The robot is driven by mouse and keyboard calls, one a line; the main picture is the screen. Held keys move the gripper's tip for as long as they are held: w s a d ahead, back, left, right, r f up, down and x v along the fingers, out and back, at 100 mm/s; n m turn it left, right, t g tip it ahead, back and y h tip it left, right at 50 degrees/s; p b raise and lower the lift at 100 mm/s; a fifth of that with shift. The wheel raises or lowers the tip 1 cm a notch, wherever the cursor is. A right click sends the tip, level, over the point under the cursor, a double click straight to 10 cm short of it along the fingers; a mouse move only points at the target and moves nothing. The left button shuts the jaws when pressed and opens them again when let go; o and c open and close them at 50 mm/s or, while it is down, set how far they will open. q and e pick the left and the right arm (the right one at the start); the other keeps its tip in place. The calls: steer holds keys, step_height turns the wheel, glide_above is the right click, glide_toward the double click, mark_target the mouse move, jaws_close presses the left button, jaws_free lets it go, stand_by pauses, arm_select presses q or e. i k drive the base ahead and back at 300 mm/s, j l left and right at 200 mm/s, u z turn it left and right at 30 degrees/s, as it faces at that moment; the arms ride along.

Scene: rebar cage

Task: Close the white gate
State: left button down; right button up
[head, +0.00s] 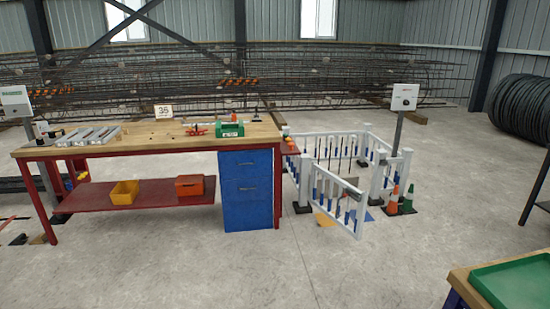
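The white gate (335,202) is part of a low white picket enclosure right of the workbench. Its pickets have blue lower parts. The gate appears to stand ajar, its near end swung out toward me from the fence line. A gap shows between that near end and the white post (377,176) on the right. A small dark fitting, perhaps a latch, sits near the top of its near end. The far end meets the white post (304,182) on the left. Neither of my grippers is in view.
A wooden-topped workbench (170,137) with a blue drawer unit (248,205) stands left of the gate. Orange (394,199) and green (409,199) cones stand right of the enclosure. A green tray (515,284) lies on a table at lower right. The concrete floor in front is clear.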

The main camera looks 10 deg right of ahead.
mark_target(356, 233)
steer(key=i+j+z, duration=0.1)
steer(key=i+z, duration=0.15)
steer(key=i, duration=1.45)
